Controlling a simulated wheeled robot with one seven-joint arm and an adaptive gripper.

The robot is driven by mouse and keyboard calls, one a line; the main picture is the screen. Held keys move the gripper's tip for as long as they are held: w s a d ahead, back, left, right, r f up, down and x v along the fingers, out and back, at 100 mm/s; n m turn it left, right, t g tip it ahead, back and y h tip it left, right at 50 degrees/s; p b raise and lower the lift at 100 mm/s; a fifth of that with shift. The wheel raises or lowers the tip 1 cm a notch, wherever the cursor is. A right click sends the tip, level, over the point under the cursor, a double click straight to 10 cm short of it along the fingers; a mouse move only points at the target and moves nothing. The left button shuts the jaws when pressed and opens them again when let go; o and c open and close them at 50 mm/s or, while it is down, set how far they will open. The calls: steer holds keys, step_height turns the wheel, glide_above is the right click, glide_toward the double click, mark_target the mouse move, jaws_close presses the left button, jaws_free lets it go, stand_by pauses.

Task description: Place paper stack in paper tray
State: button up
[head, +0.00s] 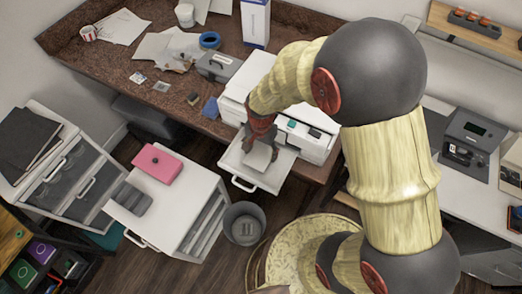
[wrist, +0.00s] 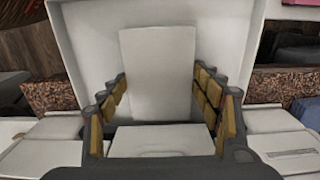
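The paper stack (head: 259,156) is a small white block inside the pulled-out white paper tray (head: 238,175) in the head view. In the wrist view the stack (wrist: 157,62) is a pale rectangle inside the tray walls (wrist: 82,50). My gripper (head: 262,142) reaches down over the tray, at the stack's back end. Its fingers (wrist: 160,84) are spread wide in the wrist view, one on each side of the stack's near end. No finger clearly presses on the stack. Whether the stack lies flat on the tray floor is hard to tell.
The white printer (head: 310,143) stands behind the tray on the brown desk (head: 110,70). A grey bin (head: 244,224) stands on the floor below the tray. A white cabinet (head: 185,205) with a pink binder (head: 158,163) is at left. A toolbox (head: 218,66) sits behind.

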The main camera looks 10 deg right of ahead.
steer(key=o, duration=0.4)
step_height(320, 180, up, 12)
steer(key=r+p, duration=0.1)
steer(key=p, duration=0.1)
step_height(320, 180, up, 11)
steer(key=n+t, duration=0.2)
steer(key=n, duration=0.1)
glide_above(261, 153)
steer(key=s+d, duration=0.3)
steer(key=d, duration=0.2)
steer(key=s+d+r+n+t, duration=0.1)
steer(key=s+d+r, duration=0.1)
steer(key=s+r, duration=0.1)
steer(key=s+d+r+n+t, duration=0.1)
steer(key=s+d+r+n, duration=0.1)
steer(key=s+r, duration=0.1)
steer(key=s+d+r+n+t, duration=0.1)
steer(key=s+r, duration=0.3)
steer(key=s, duration=0.1)
steer(key=shift+d+n+t, duration=0.3)
steer(key=shift+d, duration=0.1)
